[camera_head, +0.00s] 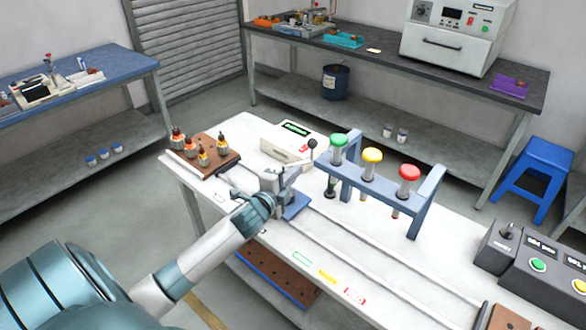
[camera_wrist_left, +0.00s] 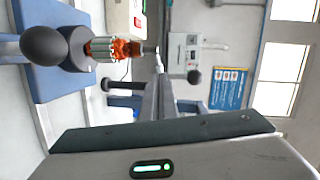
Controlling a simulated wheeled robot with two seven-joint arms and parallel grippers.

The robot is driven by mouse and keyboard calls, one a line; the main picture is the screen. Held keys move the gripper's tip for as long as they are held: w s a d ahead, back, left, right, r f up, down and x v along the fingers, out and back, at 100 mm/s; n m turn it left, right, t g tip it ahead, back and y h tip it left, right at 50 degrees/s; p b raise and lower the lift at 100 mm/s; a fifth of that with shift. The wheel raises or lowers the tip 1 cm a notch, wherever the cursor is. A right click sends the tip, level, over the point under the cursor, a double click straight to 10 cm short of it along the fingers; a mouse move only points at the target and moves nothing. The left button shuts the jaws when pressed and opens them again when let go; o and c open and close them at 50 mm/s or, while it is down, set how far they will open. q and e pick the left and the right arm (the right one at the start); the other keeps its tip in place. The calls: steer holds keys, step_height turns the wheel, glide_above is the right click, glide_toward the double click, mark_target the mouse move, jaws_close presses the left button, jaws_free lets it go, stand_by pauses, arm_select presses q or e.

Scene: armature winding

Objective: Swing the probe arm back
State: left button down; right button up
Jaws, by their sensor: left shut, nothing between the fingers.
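A black-knobbed lever (camera_head: 312,144), which looks like the probe arm, stands beside the white tester box (camera_head: 287,146) with a green display. My left gripper (camera_head: 292,174) is shut and empty just in front of it, above a small blue base (camera_head: 296,206). I cannot tell whether it touches the lever. In the left wrist view, the shut fingers (camera_wrist_left: 157,84) reach toward the middle. A smaller black knob (camera_wrist_left: 193,75) shows past the fingertips. My right gripper is not in view.
A blue frame (camera_head: 425,205) with green, yellow and red buttons stands right of the gripper. A brown block (camera_head: 218,142) with several armatures lies at the left. Rails run along the white table (camera_head: 350,255). A control box (camera_head: 540,270) stands at the right.

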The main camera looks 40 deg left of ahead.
arm_select(q)
steer(key=shift+w+a+f, duration=0.1)
steer(key=shift+w+a, duration=0.2)
steer(key=shift+a, duration=0.1)
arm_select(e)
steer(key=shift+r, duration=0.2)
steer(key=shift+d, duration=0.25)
